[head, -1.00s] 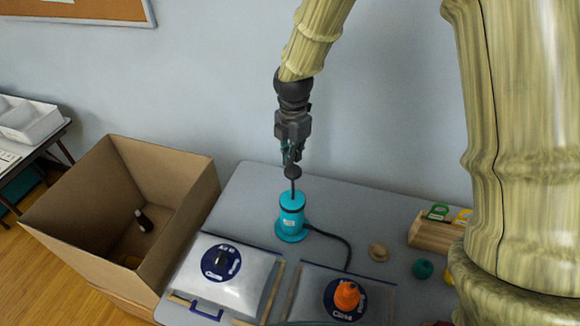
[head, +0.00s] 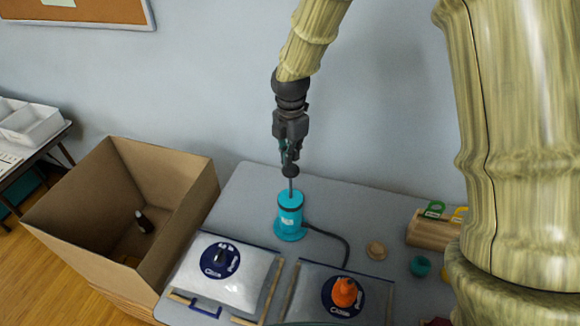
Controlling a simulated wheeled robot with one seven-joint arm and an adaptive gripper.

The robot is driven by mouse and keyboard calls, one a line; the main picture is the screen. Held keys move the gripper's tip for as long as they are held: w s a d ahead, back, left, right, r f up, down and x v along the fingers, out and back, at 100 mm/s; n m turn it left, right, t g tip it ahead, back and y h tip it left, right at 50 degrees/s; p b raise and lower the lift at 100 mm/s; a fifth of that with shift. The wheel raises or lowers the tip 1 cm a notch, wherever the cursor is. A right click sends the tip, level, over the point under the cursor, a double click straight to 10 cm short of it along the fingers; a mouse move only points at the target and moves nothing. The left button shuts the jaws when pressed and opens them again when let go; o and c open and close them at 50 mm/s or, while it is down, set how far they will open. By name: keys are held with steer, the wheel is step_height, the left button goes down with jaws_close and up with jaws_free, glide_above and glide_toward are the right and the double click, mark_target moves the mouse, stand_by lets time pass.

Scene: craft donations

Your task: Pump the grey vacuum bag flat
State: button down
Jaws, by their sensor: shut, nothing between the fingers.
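A teal hand pump (head: 290,217) stands upright on the table with its rod raised and a dark knob (head: 291,171) on top. My gripper (head: 290,160) is shut directly above the knob, fingertips at or very near it; I cannot tell whether they touch. A puffed, pale, translucent bag (head: 253,281) with a dark blue round label and a black valve piece (head: 221,258) lies at the front left. A second pale bag (head: 312,287) to its right has an orange fitting (head: 344,291) on its label.
A black hose (head: 343,243) runs from the pump's base to the right bag's back edge. An open cardboard box (head: 75,205) stands left of the table.

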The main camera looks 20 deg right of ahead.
mark_target(291, 167)
steer(key=shift+s+f, duration=0.3)
steer(key=shift+w+f+b, duration=0.25)
steer(key=shift+f+b, duration=0.2)
steer(key=shift+f, duration=0.4)
steer(key=shift+s+f, duration=0.15)
steer(key=shift+f, duration=0.45)
steer(key=shift+f+b, duration=1.55)
steer(key=shift+f, duration=2.25)
steer(key=shift+r+p, duration=4.4)
steer(key=shift+r, duration=1.2)
steer(key=shift+f, duration=0.15)
